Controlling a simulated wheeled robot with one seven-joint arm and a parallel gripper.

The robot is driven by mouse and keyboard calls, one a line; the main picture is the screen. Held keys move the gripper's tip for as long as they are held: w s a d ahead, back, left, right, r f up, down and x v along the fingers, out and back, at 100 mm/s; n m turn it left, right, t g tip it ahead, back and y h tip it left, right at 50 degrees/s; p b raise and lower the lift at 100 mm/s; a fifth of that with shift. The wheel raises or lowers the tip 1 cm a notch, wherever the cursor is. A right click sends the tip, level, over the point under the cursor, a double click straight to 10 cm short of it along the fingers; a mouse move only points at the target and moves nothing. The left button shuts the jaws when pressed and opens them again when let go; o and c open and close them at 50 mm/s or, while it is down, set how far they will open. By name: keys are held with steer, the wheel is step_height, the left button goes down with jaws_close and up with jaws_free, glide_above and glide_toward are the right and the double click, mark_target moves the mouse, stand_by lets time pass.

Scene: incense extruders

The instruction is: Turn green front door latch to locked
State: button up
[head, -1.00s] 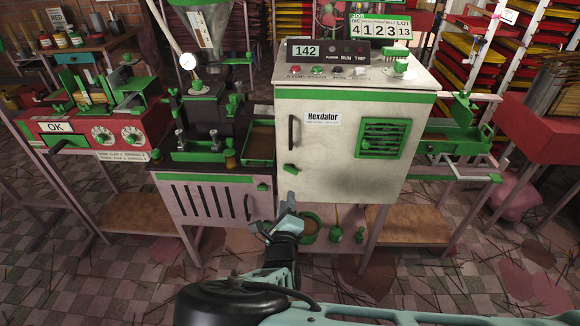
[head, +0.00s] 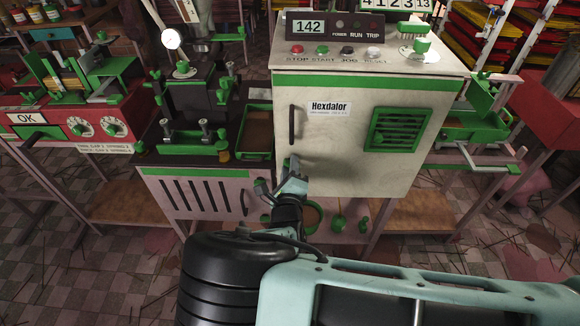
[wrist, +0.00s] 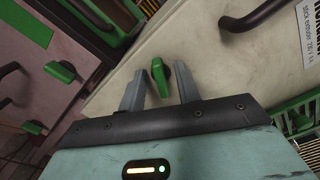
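The green front door latch (wrist: 159,75) shows in the wrist view as a small knob on the white cabinet door. Its long side points nearly along my fingers, slightly tilted. My gripper (wrist: 159,88) is open, with one grey finger on each side of the latch and a visible gap on both sides. I cannot tell how deep the fingertips reach or whether they touch the door. In the head view my gripper (head: 290,168) is at the lower left of the white cabinet (head: 345,160) and hides the latch.
A dark door handle (head: 292,125) stands out above my gripper; it also shows in the wrist view (wrist: 258,14). Another green latch (wrist: 62,71) is on the pinkish lower cabinet at left. A green vent (head: 398,130) is on the white door's right. A green-rimmed tray (head: 255,132) stands beside the cabinet.

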jaws_close()
steer(key=shift+d+m+p, duration=0.2)
steer(key=shift+m+p, duration=1.95)
steer(key=shift+m, duration=1.8)
steer(key=shift+d+m+p, duration=0.15)
steer(key=shift+m+p, duration=2)
steer(key=shift+m, duration=1.8)
jaws_free()
